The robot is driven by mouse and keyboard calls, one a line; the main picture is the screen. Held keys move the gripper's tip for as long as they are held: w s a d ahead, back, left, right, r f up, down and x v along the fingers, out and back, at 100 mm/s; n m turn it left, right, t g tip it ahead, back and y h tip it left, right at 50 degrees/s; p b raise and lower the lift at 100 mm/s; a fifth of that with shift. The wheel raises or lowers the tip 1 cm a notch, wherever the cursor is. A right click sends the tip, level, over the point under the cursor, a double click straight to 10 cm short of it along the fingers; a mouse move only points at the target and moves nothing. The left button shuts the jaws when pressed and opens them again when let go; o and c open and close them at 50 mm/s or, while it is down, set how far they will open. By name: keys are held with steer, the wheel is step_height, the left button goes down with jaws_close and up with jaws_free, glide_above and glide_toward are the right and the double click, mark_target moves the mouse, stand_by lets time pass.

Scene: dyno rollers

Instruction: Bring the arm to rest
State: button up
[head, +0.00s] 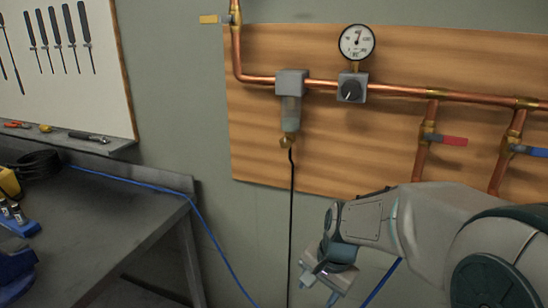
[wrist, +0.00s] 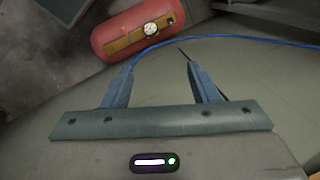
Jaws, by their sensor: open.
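My arm reaches in from the right of the head view, bent, with the wrist pointing down in front of the wall. My gripper (head: 322,288) is at the lower middle of the head view, partly cut off by the bottom edge. In the wrist view my gripper (wrist: 158,78) shows two blue-grey fingers standing apart with nothing between them. The floor shows beyond the fingers.
A workbench (head: 110,215) stands at the left. Copper pipes (head: 400,91) with a gauge (head: 357,42) run along a wooden board behind my arm. A blue hose (head: 208,232) hangs from the bench. A red tank (wrist: 138,30) lies beyond my fingers.

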steer(key=s+d+r+n+h+p, duration=0.1)
steer(key=s+d+r+n+p, duration=0.1)
steer(key=s+r, duration=0.3)
steer(key=s+d+r+n+t+h+p, duration=0.1)
steer(key=s+d+r+n+p, duration=0.2)
steer(key=s+r+n, duration=0.2)
steer(key=shift+s+d+r+p, duration=0.15)
steer(key=shift+s+r+p, duration=0.2)
steer(key=shift+s+r, duration=0.45)
steer(key=shift+w, duration=0.1)
